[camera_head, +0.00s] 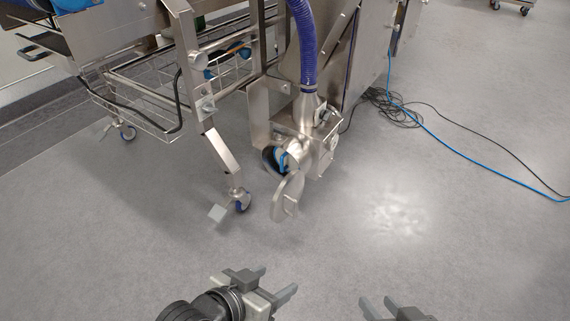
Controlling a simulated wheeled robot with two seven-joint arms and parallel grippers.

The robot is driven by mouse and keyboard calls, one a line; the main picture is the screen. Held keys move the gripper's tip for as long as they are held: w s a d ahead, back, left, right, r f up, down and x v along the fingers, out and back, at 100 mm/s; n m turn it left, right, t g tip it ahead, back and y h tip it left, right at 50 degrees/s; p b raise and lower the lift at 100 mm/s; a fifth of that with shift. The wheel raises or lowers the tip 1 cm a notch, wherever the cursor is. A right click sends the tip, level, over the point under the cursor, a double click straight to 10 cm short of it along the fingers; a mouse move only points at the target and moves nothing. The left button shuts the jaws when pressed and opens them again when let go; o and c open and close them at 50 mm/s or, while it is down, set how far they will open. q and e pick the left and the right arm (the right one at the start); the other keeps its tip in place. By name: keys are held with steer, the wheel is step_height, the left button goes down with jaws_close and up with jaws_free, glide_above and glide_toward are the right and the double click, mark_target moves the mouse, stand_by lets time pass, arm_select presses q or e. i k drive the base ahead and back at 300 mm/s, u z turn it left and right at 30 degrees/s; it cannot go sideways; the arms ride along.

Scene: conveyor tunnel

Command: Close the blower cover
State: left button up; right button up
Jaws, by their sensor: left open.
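The blower (308,125) is a metal housing under a blue-purple hose, right of the picture's middle. Its round opening (277,158) faces forward and shows a blue part inside. The blower cover (289,198) is a rounded metal plate with a small knob, swung out in front of the opening's lower right, so it stands open. My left gripper (275,283) is at the bottom middle, open and empty, apart from the cover and nearer the camera. My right gripper (385,306) is at the bottom edge, its fingers spread with nothing between them; the rest is cut off.
A wheeled metal frame leg (223,150) with a caster (242,202) stands just left of the cover. A blue cable (470,167) and coiled black cables (390,106) lie on the floor at the right. The floor between the grippers and the blower is clear.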

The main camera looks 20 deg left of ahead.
mark_target(286, 198)
steer(key=k, duration=0.45)
steer(key=z, duration=0.55)
steer(key=i, duration=0.65)
steer(key=u, duration=1.6)
steer(key=i, duration=0.5)
steer(key=u, duration=0.05)
